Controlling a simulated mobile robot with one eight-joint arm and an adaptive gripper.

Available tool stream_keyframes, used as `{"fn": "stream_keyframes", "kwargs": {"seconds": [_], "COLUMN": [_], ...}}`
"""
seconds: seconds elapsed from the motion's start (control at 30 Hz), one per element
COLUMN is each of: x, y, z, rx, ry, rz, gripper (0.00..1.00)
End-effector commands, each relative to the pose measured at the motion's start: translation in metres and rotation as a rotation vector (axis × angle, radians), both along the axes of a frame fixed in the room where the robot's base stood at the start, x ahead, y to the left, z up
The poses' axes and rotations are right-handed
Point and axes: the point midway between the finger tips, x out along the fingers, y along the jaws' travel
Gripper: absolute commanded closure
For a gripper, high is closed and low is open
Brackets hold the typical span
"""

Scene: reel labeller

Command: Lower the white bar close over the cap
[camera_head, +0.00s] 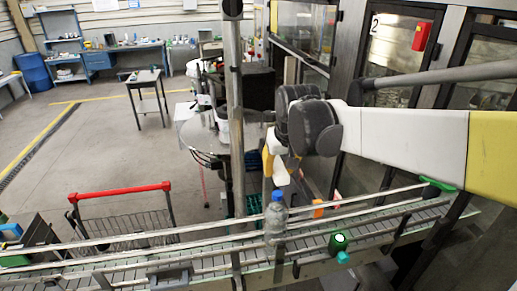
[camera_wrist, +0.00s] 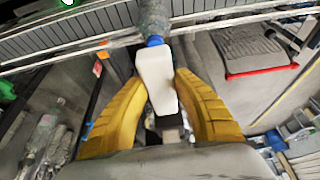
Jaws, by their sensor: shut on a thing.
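My gripper (camera_wrist: 160,88), with yellow fingers, is shut on the white bar (camera_wrist: 155,68). In the head view my gripper (camera_head: 268,160) hangs above the conveyor, with the white bar (camera_head: 281,173) under it. A clear bottle (camera_head: 275,223) with a blue cap (camera_head: 277,195) stands upright on the conveyor. In the head view the bar's lower end is just above the cap, with a small gap in the picture. In the wrist view the bar's far end reaches the blue cap (camera_wrist: 154,41) and hides part of it. I cannot tell whether they touch.
Metal guide rails (camera_head: 350,204) run along both sides of the conveyor (camera_head: 215,249). A vertical metal post (camera_head: 236,120) stands left of my gripper. A cart with a red handle (camera_head: 120,191) stands behind the conveyor on the left. A round machine table (camera_head: 200,132) is behind.

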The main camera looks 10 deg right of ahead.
Motion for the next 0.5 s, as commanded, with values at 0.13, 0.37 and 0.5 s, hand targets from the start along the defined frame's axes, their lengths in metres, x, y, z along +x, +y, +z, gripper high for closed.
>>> {"fn": "stream_keyframes", "kwargs": {"seconds": [0.13, 0.37, 0.5], "x": [0.001, 0.000, 0.001], "y": [0.000, 0.000, 0.000], "z": [-0.041, -0.060, -0.058], "rx": [0.000, 0.000, 0.000], "ry": [-0.001, -0.001, -0.001], "rz": [0.000, 0.000, 0.000], "gripper": [1.00, 1.00, 1.00]}}
